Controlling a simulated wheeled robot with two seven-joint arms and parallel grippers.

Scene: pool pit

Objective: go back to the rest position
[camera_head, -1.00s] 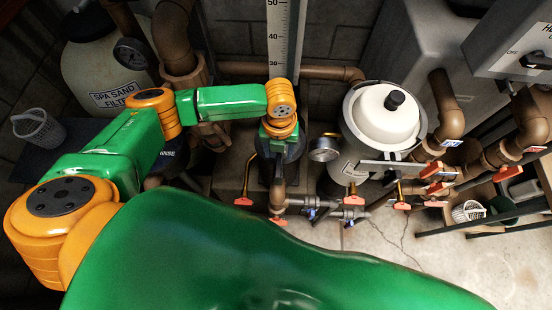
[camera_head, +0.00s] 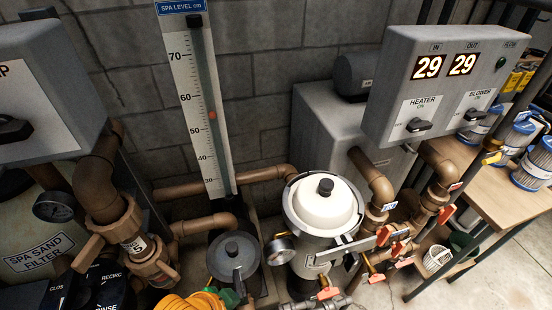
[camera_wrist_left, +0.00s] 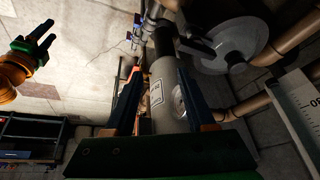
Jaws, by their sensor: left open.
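My left gripper (camera_wrist_left: 161,75) shows in the left wrist view with its two dark fingers apart. A grey cylinder with a label (camera_wrist_left: 165,95) shows between and beyond the fingers; I cannot tell how far off it is. In the head view only a small orange and green part of my arm shows at the bottom edge, beside the dark round lid (camera_head: 233,250). My right gripper (camera_wrist_left: 38,45) seems to show small at the upper left of the left wrist view, green with dark prongs at an orange wrist. Its jaw state is unclear.
A white-lidded filter housing (camera_head: 325,210) with gauge and red-handled valves stands centre right. Brown pipes (camera_head: 95,190) and a grey control box (camera_head: 40,90) are at left. A level board (camera_head: 200,110) is on the wall. A wooden table (camera_head: 500,205) is at right. Floor at lower right is clear.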

